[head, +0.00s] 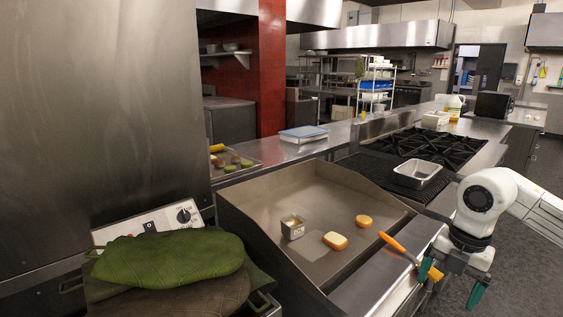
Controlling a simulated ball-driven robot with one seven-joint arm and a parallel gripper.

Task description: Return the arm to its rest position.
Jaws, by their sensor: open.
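My gripper (452,283) is at the lower right of the head view, pointing down, with its two teal-tipped fingers apart. It is beside the front ledge of the flat griddle (300,205). An orange-handled tool (398,246) lies on that ledge, its far end close to or behind the left finger; I cannot tell whether they touch. My white arm reaches in from the right edge. Nothing shows held between the fingers.
On the griddle are two bread pieces (335,240) and a small metal container (293,227). A steel pan (417,174) stands by the burners (430,148). Green mitts (168,268) lie at the lower left. A food tray (232,160) is behind. Dark floor (520,280) is open at right.

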